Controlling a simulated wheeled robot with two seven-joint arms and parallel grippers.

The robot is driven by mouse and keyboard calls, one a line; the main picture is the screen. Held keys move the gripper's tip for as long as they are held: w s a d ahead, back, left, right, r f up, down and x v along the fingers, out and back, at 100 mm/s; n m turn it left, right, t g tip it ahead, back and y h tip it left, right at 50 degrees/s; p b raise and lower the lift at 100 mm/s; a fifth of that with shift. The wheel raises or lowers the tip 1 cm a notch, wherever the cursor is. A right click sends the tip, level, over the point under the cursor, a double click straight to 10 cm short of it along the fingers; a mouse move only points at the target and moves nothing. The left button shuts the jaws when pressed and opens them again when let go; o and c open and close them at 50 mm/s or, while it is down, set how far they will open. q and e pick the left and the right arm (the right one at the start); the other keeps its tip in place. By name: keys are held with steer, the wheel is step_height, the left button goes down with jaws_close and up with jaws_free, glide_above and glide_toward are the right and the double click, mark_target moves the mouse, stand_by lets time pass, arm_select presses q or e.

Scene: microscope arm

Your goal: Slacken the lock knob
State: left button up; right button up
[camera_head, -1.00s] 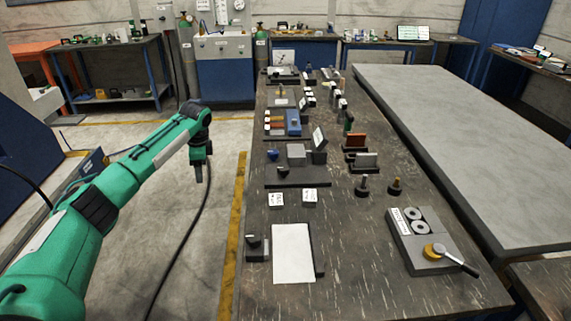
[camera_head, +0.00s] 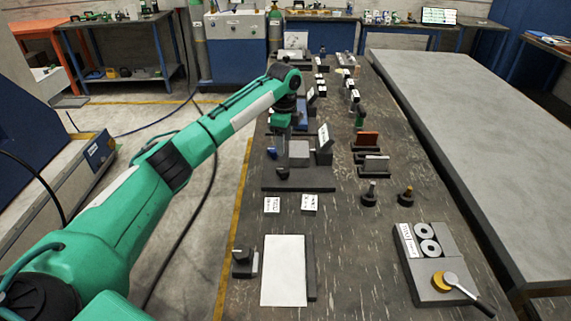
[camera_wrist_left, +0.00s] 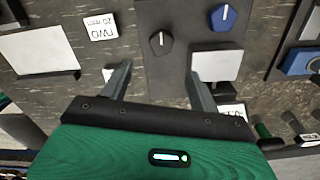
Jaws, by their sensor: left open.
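A dark base plate (camera_head: 300,181) lies on the bench, with a grey block (camera_head: 299,152) on it. A black knob (camera_head: 283,173) and a blue knob (camera_head: 272,153) sit at its left side. Both show from above in the left wrist view, the black knob (camera_wrist_left: 161,42) with a pale pointer line and the blue knob (camera_wrist_left: 222,18) to its right. I cannot tell for sure which is the lock knob. My left gripper (camera_wrist_left: 158,70) is open and empty, the black knob lying ahead between its fingers' lines. In the head view the gripper (camera_head: 283,137) hangs above the plate's left side. My right gripper is not in view.
Two labelled cards (camera_head: 290,204) and a white sheet (camera_head: 284,270) lie nearer. Another black-knobbed block (camera_head: 243,262) stands by the bench's left edge. A grey tray (camera_head: 413,275) is at the right. Bare bench lies between sheet and tray.

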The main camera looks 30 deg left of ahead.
mark_target(284, 169)
arm_select(q)
step_height(284, 169, down, 10)
steer(key=shift+w+f+p, duration=0.1)
steer(key=shift+f+p, duration=0.15)
steer(key=shift+p, duration=0.15)
steer(key=c, duration=1)
